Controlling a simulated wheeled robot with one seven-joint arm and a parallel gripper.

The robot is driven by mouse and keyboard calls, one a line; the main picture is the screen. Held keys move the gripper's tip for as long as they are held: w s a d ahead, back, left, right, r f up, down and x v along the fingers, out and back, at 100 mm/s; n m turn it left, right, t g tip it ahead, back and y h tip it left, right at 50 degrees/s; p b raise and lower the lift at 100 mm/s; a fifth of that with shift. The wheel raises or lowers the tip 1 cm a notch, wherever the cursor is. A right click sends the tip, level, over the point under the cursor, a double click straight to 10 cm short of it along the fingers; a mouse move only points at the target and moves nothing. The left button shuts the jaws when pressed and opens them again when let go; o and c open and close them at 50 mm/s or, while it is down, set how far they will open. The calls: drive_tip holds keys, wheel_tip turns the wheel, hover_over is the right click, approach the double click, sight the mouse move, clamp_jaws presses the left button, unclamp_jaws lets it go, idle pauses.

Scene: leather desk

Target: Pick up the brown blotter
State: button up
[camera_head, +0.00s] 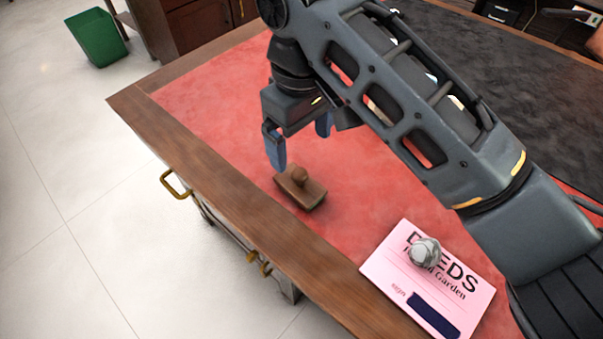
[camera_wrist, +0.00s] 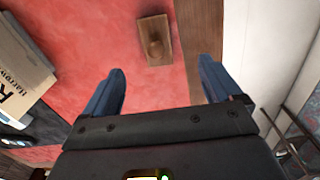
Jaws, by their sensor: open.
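The brown blotter (camera_head: 300,188) is a small wooden block with a round knob on top. It lies on the red leather desk top close to the wooden front edge. In the wrist view the blotter (camera_wrist: 154,41) lies beyond the fingertips, roughly midway between their lines. My gripper (camera_head: 300,145) is above the desk, just behind and above the blotter in the head view. Its two blue fingers are apart with nothing between them, and they also show in the wrist view (camera_wrist: 162,75). The blotter is not touched in the wrist view.
A pink card (camera_head: 388,271) with a grey crumpled lump (camera_head: 425,252) on it lies at the desk's lower right. The wooden desk edge (camera_head: 215,192) runs close beside the blotter. A green bin (camera_head: 97,40) stands on the floor. Red leather left of the blotter is clear.

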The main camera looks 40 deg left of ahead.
drive_tip(key=b, duration=0.5)
hover_over(299, 182)
drive_tip(key=w, duration=0.1)
wheel_tip(299, 182, down, 6)
drive_tip(key=shift+r, duration=0.2)
drive_tip(key=shift+a+f+b, duration=0.1)
drive_tip(key=shift+f+b, duration=0.55)
drive_tip(key=shift+f, duration=0.1)
drive_tip(key=shift+w+a+f, duration=0.1)
drive_tip(key=shift+a+f, duration=0.1)
drive_tip(key=shift+f, duration=1.75)
drive_tip(key=shift+w+a+f, duration=0.1)
drive_tip(key=shift+a+f, duration=0.05)
drive_tip(key=shift+f, duration=1.8)
drive_tip(key=shift+c, duration=0.2)
drive_tip(key=c, duration=1.2)
drive_tip(key=shift+c, duration=0.3)
drive_tip(key=shift+r, duration=0.15)
